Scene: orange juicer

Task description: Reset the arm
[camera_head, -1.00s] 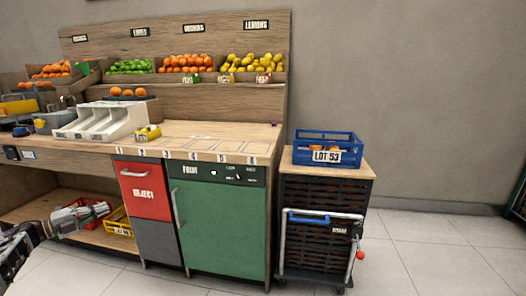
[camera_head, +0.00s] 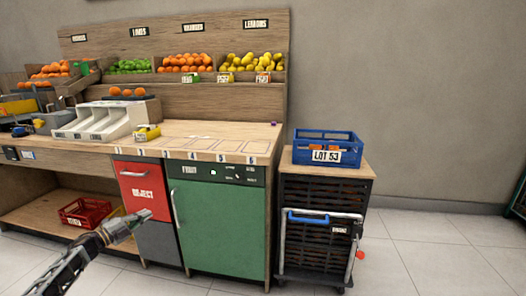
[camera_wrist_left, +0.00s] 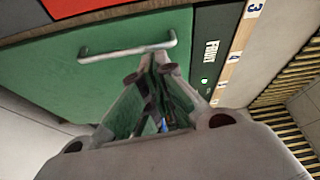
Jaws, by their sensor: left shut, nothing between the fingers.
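My left gripper (camera_head: 146,214) is in front of the grey panel below the red REJECT front (camera_head: 142,187), at the lower left of the head view. Its fingers are closed together with nothing between them. In the left wrist view the closed fingertips (camera_wrist_left: 153,62) point toward the green cabinet door (camera_wrist_left: 70,70) and appear close to its metal handle (camera_wrist_left: 128,49); whether they touch it cannot be told. The same green door (camera_head: 222,230) is closed in the head view. My right gripper is not in view.
The wooden counter (camera_head: 215,140) holds a white divided tray (camera_head: 90,124) and a yellow item (camera_head: 147,133). A red crate (camera_head: 84,212) sits on the lower shelf. A blue LOT 53 crate (camera_head: 328,143) stands on a cart to the right. The floor (camera_head: 430,250) farther right is clear.

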